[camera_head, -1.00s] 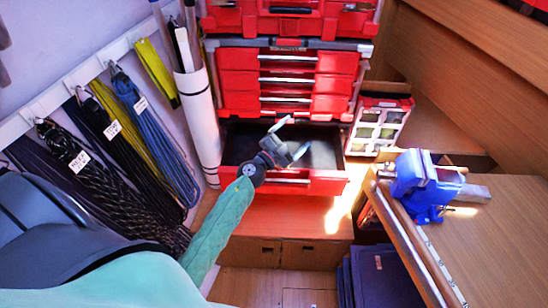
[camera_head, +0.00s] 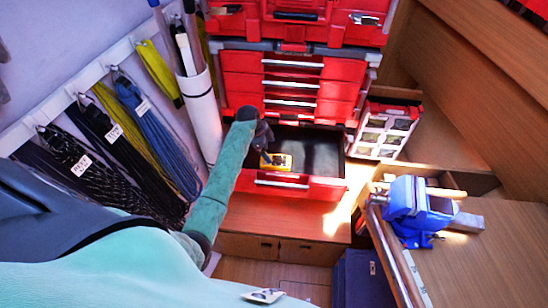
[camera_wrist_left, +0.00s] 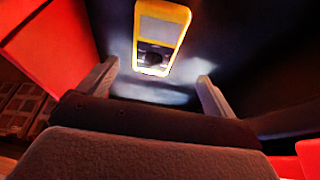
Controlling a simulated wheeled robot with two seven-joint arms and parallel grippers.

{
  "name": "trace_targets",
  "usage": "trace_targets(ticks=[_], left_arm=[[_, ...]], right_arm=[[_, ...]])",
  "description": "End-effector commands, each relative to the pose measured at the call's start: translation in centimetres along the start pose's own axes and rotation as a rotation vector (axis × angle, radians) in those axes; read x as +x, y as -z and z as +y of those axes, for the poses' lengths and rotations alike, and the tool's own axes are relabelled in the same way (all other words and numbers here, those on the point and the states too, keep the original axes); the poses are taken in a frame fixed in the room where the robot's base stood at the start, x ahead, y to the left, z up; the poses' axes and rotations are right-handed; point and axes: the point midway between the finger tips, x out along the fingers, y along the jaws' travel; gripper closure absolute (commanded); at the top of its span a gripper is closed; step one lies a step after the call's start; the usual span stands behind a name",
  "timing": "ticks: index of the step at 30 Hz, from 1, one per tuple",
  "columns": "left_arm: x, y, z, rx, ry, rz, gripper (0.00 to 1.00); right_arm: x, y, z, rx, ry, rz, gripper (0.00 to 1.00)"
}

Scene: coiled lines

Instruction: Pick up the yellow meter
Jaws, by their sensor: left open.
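The yellow meter (camera_head: 278,162) lies in the open red drawer (camera_head: 318,188), towards its left side. In the left wrist view the meter (camera_wrist_left: 162,38) shows its grey screen and dark dial, ahead of my gripper. My left gripper (camera_wrist_left: 157,76) is open and empty, with one finger on each side of the meter's near end in that view. I cannot tell whether the fingers touch it. In the head view my left gripper (camera_head: 264,150) reaches down into the drawer beside the meter, its fingers partly hidden. My right gripper is not in view.
A red drawer stack (camera_head: 290,85) rises behind the open drawer. A white tube (camera_head: 200,115) and hanging coiled lines (camera_head: 155,130) are at the left. A red-framed case (camera_head: 384,128) and a blue vise (camera_head: 415,205) on a wooden bench are at the right. The drawer's right part is clear.

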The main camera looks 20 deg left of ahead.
Motion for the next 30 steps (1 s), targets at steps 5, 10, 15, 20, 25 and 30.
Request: trace_targets(ticks=[5,10,15,20,25,30], left_arm=[[1.7,-0.2,0.2,-0.009,-0.009,-0.008,0.09],[3.0,-0.2,0.1,-0.007,-0.007,-0.009,0.09],[4.5,-0.1,0.3,-0.006,-0.007,-0.005,0.09],[6.2,0.0,0.3,-0.006,-0.006,-0.005,0.09],[7.2,0.0,0.3,-0.005,-0.005,-0.007,0.09],[7.7,0.0,0.3,-0.005,-0.005,-0.007,0.09]], right_arm=[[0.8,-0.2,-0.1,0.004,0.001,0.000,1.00],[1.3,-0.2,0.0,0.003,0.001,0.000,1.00],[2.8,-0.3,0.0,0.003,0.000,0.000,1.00],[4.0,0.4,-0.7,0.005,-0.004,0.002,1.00],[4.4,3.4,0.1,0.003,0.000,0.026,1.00],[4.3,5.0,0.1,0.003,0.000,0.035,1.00]])
